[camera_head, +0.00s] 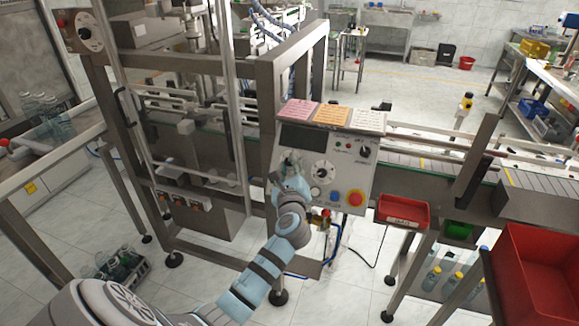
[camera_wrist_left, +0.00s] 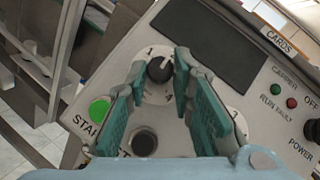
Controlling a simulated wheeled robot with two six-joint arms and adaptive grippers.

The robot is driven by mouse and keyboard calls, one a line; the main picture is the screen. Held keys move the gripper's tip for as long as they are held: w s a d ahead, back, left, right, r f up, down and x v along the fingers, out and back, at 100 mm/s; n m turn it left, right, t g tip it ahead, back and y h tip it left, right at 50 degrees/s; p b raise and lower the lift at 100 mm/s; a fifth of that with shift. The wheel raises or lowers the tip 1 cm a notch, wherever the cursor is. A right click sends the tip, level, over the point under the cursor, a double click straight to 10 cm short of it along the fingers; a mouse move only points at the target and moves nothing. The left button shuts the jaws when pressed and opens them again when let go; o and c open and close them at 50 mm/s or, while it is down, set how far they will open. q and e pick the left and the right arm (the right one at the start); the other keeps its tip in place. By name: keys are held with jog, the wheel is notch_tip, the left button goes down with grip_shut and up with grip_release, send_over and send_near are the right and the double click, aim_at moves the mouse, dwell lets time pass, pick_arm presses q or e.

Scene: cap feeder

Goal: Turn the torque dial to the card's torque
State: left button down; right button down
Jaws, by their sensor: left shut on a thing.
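My left gripper (camera_head: 289,166) is at the left side of the grey control panel (camera_head: 343,183). In the left wrist view its two teal fingers are closed around a small black knob (camera_wrist_left: 160,69) on a white dial face. A white pointer line on the knob points up; a 1 and a 4 show on the scale, the rest is partly hidden. I cannot read the dial's name. A second, white-faced dial (camera_head: 322,172) sits to the right. Pink (camera_head: 298,110), orange (camera_head: 332,115) and white cards (camera_head: 369,120) lie along the panel's top; their writing is too small to read.
A dark display (camera_head: 303,137) is above the dials. A red button (camera_head: 355,198), a green START button (camera_wrist_left: 99,108) and a black POWER knob (camera_head: 364,151) are close by. A red tray (camera_head: 403,212) is right of the panel. A steel frame post stands behind it.

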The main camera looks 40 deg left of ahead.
pick_arm(q)
jog(key=n+g, duration=0.1)
jog(key=n+g+p, duration=0.1)
jog(key=n, duration=0.1)
jog(key=shift+w+d+r+y, duration=0.15)
jog(key=shift+r+y, duration=0.05)
jog(key=shift+y, duration=0.2)
jog(key=shift+n+g+p, duration=0.6)
jog(key=shift+n+g, duration=0.3)
jog(key=shift+n, duration=0.6)
jog(key=c, duration=1.4)
grip_release()
jog(key=shift+w, duration=0.1)
jog(key=shift+d, duration=0.1)
jog(key=v, duration=0.7)
jog(key=shift+d, duration=0.3)
jog(key=shift+a, duration=0.1)
